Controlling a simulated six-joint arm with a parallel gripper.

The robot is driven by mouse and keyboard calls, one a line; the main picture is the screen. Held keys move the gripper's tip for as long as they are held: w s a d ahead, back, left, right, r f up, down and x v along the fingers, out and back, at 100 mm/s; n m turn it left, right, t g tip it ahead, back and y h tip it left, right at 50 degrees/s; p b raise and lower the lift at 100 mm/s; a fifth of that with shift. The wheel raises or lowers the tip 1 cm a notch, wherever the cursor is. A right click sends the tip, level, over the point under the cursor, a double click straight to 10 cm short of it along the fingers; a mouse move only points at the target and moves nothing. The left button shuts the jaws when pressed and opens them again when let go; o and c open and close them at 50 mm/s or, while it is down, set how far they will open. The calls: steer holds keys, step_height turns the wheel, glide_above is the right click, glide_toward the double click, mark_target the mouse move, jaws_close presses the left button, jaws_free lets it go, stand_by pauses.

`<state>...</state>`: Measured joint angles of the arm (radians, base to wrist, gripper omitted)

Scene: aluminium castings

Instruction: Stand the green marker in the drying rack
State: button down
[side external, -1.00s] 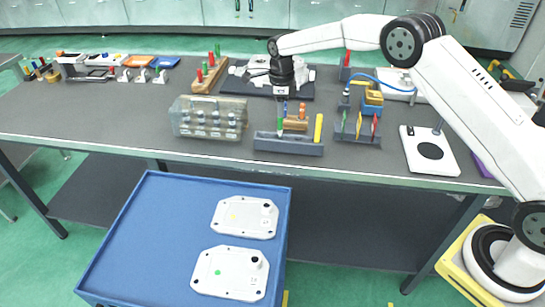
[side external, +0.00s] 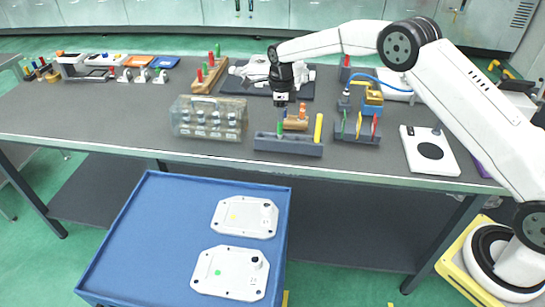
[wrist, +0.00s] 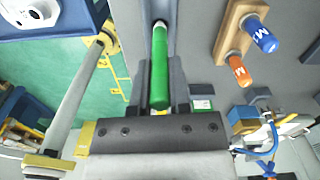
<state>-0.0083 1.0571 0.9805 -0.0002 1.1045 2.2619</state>
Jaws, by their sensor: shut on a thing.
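The green marker (wrist: 159,70) is between the fingers of my gripper (wrist: 158,95) in the wrist view, which is shut on it. In the side view the green marker (side external: 280,130) hangs upright below my gripper (side external: 281,104), at the left part of the grey drying rack (side external: 290,146). Its lower end is at the rack's top; I cannot tell whether it is in a slot. A yellow marker (side external: 318,127) stands at the rack's right end. In the wrist view the marker's far end lies over a grey strip, seemingly the rack.
A wooden block with an orange marker (wrist: 235,68) and a blue marker (wrist: 261,36) stands close behind the rack. A clear case (side external: 208,118) is just left. A grey holder with upright coloured items (side external: 357,130) is at right. The table's front edge is close.

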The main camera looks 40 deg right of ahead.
steer(key=shift+f, duration=1.05)
steer(key=shift+c, duration=2.4)
jaws_free()
steer(key=shift+r, duration=3.85)
